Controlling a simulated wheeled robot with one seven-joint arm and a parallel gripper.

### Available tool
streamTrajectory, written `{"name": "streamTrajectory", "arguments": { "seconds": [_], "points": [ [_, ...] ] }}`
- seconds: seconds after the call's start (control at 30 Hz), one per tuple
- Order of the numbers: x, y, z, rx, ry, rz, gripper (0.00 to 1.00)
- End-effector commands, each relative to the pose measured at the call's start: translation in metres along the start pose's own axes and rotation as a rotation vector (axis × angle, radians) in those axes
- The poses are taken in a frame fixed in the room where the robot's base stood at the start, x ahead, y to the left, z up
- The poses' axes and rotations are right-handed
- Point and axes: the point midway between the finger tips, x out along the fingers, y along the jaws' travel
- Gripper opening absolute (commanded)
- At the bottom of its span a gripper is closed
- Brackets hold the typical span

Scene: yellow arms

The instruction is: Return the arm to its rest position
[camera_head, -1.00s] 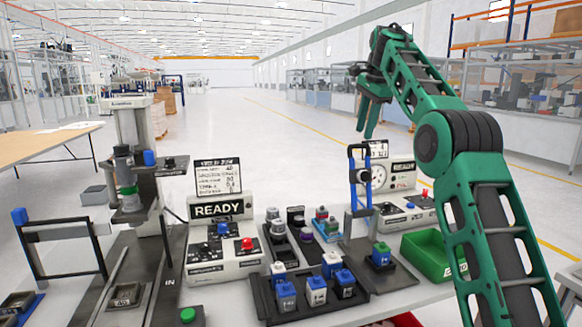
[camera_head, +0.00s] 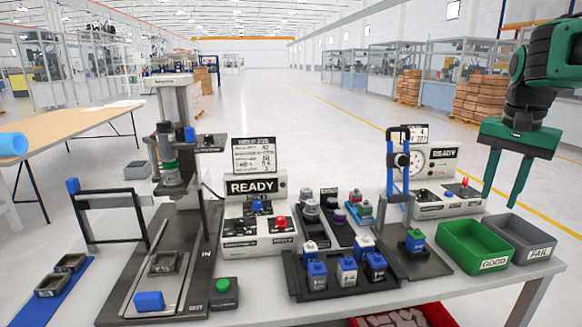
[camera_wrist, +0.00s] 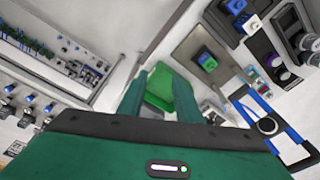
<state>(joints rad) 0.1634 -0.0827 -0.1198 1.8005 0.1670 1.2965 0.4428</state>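My gripper (camera_head: 507,190) is at the right of the head view, fingers pointing down and apart, with nothing between them. It hangs above the right part of the table, near the green GOOD bin (camera_head: 473,265) and the grey FAIL bin (camera_head: 541,252). In the wrist view my gripper (camera_wrist: 162,95) also shows its two fingers spread and empty, with the green bin (camera_wrist: 172,93) beyond them. Both bins look empty in the head view.
A black tray (camera_head: 296,289) holds several blue-topped and white parts. A blue-framed gauge station (camera_head: 402,178), a READY box (camera_head: 250,208) and a press (camera_head: 172,120) stand on the table. A red bin (camera_head: 437,314) is below its front edge.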

Motion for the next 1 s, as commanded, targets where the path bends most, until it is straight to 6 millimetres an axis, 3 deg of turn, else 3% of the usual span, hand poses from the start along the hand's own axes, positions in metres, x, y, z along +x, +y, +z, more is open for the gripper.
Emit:
{"name": "streamTrajectory", "arguments": {
  "seconds": [0.03,0.3,0.53,0.7,1.0],
  "points": [
    [0.011,0.021,0.018,-0.023,-0.01,0.006,0.32],
    [0.08,0.116,0.112,-0.181,-0.069,0.02,0.32],
    [0.132,0.167,0.185,-0.294,-0.112,0.012,0.32],
    [0.148,0.181,0.207,-0.33,-0.126,0.007,0.32],
    [0.149,0.182,0.209,-0.334,-0.128,0.007,0.32]
  ]
}}
